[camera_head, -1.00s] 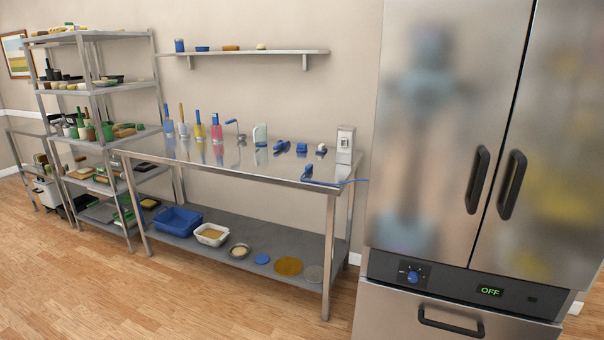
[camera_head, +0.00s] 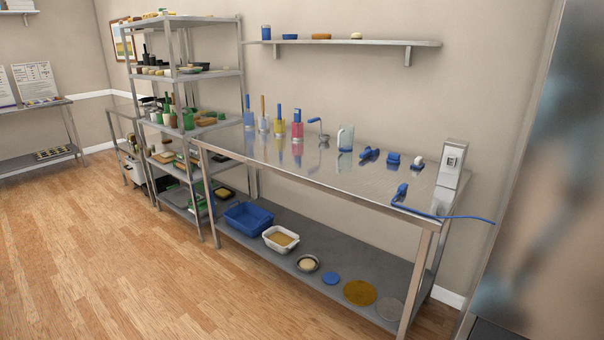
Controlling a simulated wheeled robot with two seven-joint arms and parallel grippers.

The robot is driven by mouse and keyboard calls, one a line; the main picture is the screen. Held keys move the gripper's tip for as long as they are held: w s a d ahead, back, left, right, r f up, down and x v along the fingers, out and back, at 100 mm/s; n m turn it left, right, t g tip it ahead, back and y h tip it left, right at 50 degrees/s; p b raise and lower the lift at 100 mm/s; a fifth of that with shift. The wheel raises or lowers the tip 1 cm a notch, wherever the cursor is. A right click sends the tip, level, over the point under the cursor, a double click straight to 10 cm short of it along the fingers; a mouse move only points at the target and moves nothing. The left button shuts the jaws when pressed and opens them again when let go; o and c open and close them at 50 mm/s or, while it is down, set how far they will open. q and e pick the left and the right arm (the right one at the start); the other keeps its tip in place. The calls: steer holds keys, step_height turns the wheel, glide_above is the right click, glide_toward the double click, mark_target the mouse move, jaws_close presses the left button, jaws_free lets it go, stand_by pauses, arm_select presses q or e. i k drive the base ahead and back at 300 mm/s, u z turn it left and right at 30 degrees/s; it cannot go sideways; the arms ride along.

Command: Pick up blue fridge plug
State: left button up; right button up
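The blue fridge plug (camera_head: 401,192) lies on the steel table top (camera_head: 330,177) near its front right corner. Its blue cord (camera_head: 455,218) runs right, past the table edge toward the fridge (camera_head: 545,200). A grey outlet box (camera_head: 453,163) stands on the table just behind and to the right of the plug. Neither of my grippers shows in the head view.
Bottles, brushes and small blue items stand along the table's back. The lower shelf (camera_head: 290,248) holds a blue basin (camera_head: 248,217), a white basin (camera_head: 281,239) and round discs. A loaded shelf rack (camera_head: 192,76) stands left. The wood floor (camera_head: 110,250) in front is clear.

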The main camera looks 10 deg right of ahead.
mark_target(403, 187)
steer(key=u, duration=0.5)
steer(key=i, duration=1.9)
steer(key=z, duration=0.95)
steer(key=i, duration=1.1)
steer(key=z, duration=1.15)
